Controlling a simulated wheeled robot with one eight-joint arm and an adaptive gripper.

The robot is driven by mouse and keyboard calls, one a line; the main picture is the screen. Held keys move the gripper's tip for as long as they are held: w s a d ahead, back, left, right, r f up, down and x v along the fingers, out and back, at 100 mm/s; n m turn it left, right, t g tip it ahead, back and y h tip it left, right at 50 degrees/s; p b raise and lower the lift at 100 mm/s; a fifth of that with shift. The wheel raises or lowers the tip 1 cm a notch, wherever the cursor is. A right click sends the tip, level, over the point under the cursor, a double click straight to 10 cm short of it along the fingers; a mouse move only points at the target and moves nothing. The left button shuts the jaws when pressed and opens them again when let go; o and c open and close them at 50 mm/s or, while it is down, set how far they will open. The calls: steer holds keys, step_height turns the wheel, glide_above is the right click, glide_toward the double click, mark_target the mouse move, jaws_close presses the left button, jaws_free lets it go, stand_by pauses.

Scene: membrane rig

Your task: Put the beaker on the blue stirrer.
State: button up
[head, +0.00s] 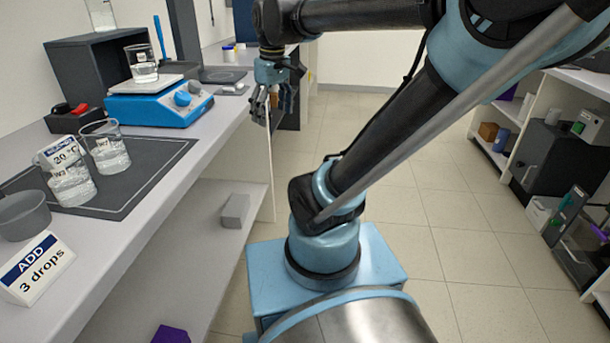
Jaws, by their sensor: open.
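The blue stirrer (160,108) stands on the bench at the left, with two grey-blue knobs on its front and a pale top plate. A glass beaker (144,72) with clear liquid stands upright on that plate. Two more labelled beakers with clear liquid stand on the dark mat (140,180): one beaker (110,158) at its middle and another beaker (72,188) nearer the front left. My gripper (266,118) is open and points down beyond the bench's right edge, apart from the stirrer and every beaker. No object shows between its fingers.
A "20 °C" sign (62,150) and an "ADD 3 drops" sign (38,268) stand near the front beaker, beside a grey bowl (24,216). A dark box (95,70) stands behind the stirrer. The mat's right part and the floor aisle are clear.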

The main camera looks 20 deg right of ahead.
steer(key=s+d+f+m, duration=0.3)
steer(key=s+f, duration=0.2)
steer(key=f, duration=0.3)
steer(key=s+d+f+m, duration=0.4)
steer(key=s+f, duration=0.1)
steer(key=f, duration=0.3)
steer(key=shift+f+t, duration=0.2)
steer(key=shift+t, duration=0.1)
steer(key=shift+w+f, duration=0.2)
steer(key=shift+w, duration=0.25)
